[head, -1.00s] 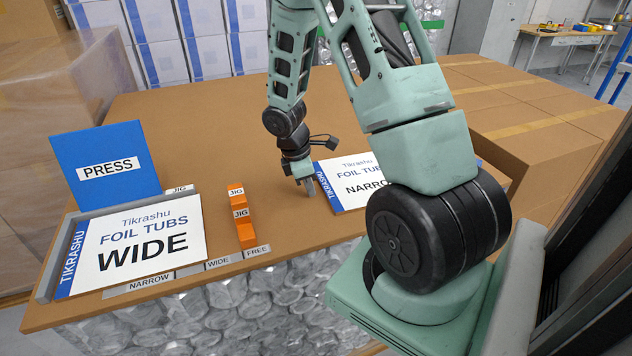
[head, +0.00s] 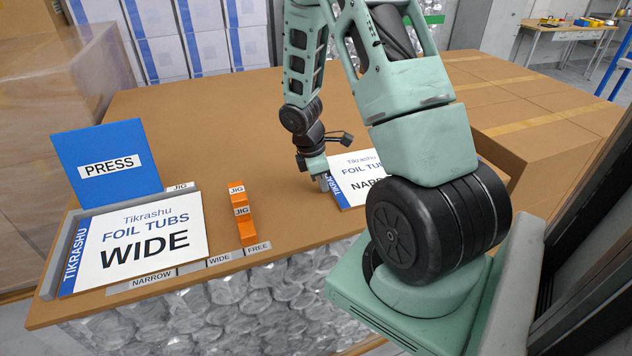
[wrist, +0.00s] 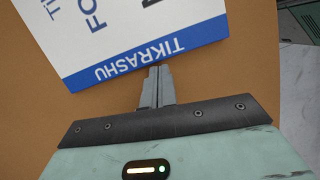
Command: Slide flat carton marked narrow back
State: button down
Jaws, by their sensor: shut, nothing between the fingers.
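The flat carton marked narrow (head: 352,168) lies on the brown table, partly hidden behind my arm. Its blue TIKRASHU edge (wrist: 140,62) faces my gripper in the wrist view. My gripper (head: 325,185) is shut and empty, pointing down at the carton's left edge. In the wrist view the closed fingertips (wrist: 158,72) are at the blue edge; I cannot tell whether they touch it. A flat carton marked wide (head: 140,240) lies in the grey-railed press area at the left. A blue panel labelled PRESS (head: 107,163) stands behind it.
Labels NARROW, WIDE and FREE (head: 258,248) run along the table's front edge. The table (head: 215,125) is clear behind the jigs. Large brown boxes (head: 540,110) stand at the right.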

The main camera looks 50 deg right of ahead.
jog(key=w+a, duration=0.3)
jog(key=shift+w+a+r, duration=0.1)
jog(key=shift+r, duration=0.3)
jog(key=v, duration=0.9)
jog(key=shift+r, duration=0.1)
jog(key=s+a+r+t+b, duration=0.1)
jog(key=a+r, duration=0.1)
jog(key=a, duration=0.8)
jog(key=s+a+r+t+b, duration=0.1)
jog(key=a+r, duration=0.1)
jog(key=a, duration=0.8)
jog(key=s+a+r+m+y, duration=0.1)
jog(key=s+a+r+y, duration=0.1)
jog(key=s+a, duration=1.3)
jog(key=shift+s+a+m+y, duration=0.3)
jog(key=shift+s+a+m, duration=0.05)
jog(key=shift+s+m, duration=0.05)
